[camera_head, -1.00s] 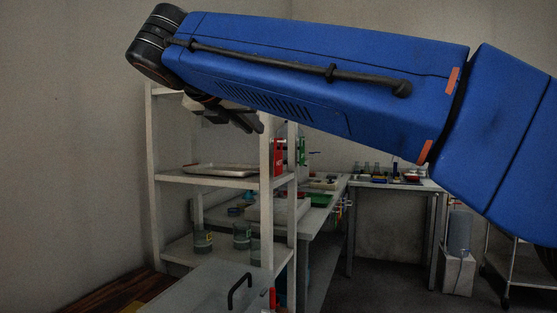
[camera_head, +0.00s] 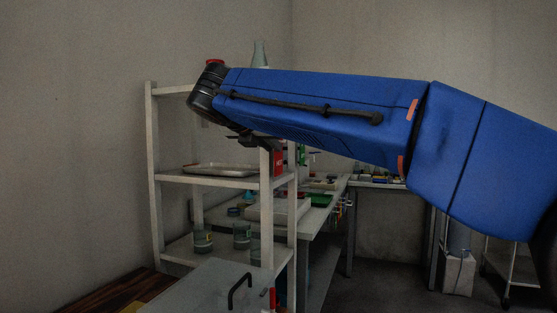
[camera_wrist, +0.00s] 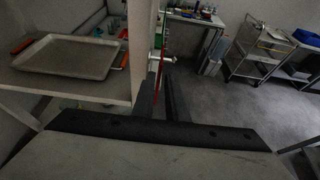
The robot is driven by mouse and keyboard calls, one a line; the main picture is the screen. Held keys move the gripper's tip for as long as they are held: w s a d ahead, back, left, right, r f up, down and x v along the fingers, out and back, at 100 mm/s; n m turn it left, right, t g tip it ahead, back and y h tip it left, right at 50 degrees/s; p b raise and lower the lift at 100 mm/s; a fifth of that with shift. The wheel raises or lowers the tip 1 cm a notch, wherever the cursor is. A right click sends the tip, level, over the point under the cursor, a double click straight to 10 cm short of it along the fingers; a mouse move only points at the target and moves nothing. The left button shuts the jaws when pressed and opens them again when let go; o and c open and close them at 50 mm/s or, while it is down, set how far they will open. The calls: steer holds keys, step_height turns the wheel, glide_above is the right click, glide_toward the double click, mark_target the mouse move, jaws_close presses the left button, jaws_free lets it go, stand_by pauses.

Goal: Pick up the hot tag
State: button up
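The red hot tag (camera_head: 279,161) with white lettering hangs upright by the shelf's near right post in the head view. In the wrist view the tag (camera_wrist: 161,62) shows nearly edge-on as a thin red strip. My gripper (camera_head: 268,143) is at the height of the tag's upper part, at the post. In the wrist view my gripper's two dark fingers (camera_wrist: 162,66) point forward with a narrow gap between them, and the red strip lines up with this gap. Whether a finger touches the tag cannot be told.
The white shelf post (camera_head: 266,215) stands close to the left of my fingers. A metal tray (camera_head: 219,170) lies on the middle shelf, with glass beakers (camera_head: 203,241) below. A green tag (camera_head: 302,153) hangs behind. Benches and a cart (camera_wrist: 258,59) stand farther back, with open floor between.

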mark_target(278, 157)
steer(key=x, duration=0.4)
steer(key=shift+w+f, duration=0.2)
steer(key=shift+f, duration=0.05)
steer(key=shift+c, duration=0.2)
jaws_close()
steer(key=shift+r, duration=0.2)
